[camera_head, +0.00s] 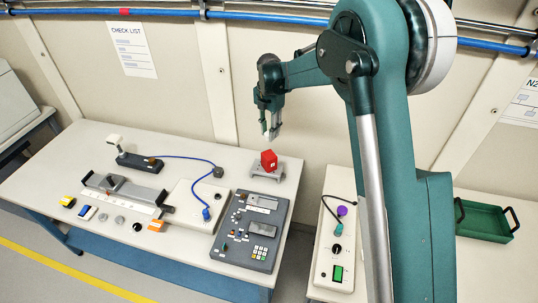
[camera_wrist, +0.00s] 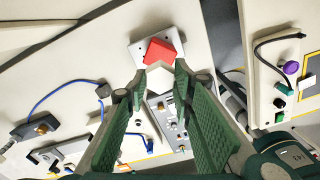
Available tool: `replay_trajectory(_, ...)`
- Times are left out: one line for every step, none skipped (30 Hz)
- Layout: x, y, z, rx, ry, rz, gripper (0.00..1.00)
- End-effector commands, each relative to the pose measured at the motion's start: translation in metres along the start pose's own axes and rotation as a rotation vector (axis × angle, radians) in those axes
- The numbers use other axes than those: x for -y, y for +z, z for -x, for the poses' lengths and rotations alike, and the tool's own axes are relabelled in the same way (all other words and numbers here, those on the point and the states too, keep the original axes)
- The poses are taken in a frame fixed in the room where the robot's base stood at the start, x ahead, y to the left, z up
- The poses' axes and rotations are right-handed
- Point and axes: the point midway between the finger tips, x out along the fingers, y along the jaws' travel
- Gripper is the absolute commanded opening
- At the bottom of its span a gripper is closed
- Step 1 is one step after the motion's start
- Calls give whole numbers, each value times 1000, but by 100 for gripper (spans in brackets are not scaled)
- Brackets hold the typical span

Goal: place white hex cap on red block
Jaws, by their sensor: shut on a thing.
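The red block (camera_head: 269,160) sits on a small grey stand (camera_head: 282,172) at the back right of the main table. In the wrist view the red block (camera_wrist: 166,50) lies just beyond my fingertips, on the pale plate of its stand. My gripper (camera_head: 270,132) hangs in the air above the block, fingers pointing down. In the wrist view my gripper (camera_wrist: 159,76) is shut on the white hex cap (camera_wrist: 158,78), which shows between the green finger pads. The cap looks apart from the block and partly overlaps its near edge in this view.
A grey control panel (camera_head: 250,228) with buttons lies in front of the stand. A blue cable (camera_head: 190,158) runs across the table to its left. A second bench with a switch box (camera_head: 335,245) and a green tray (camera_head: 484,222) is at right.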

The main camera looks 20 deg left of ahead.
Motion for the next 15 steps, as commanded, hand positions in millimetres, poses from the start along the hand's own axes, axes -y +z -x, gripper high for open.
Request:
replay_trajectory(-1,0,0,0,0,1,18)
replay_trajectory(-1,0,0,0,0,1,18)
replay_trajectory(-1,0,0,0,0,1,18)
replay_trajectory(-1,0,0,0,0,1,18)
replay_trajectory(0,0,0,0,0,1,18)
replay_trajectory(0,0,0,0,0,1,18)
replay_trajectory(0,0,0,0,0,1,18)
replay_trajectory(0,0,0,0,0,1,18)
replay_trajectory(0,0,0,0,0,1,18)
replay_trajectory(0,0,-1,0,0,0,18)
replay_trajectory(0,0,-2,0,0,1,18)
replay_trajectory(0,0,-3,0,0,0,18)
replay_trajectory(0,0,-5,0,0,0,18)
replay_trajectory(-1,0,-7,0,0,0,18)
replay_trajectory(-1,0,-11,0,0,0,18)
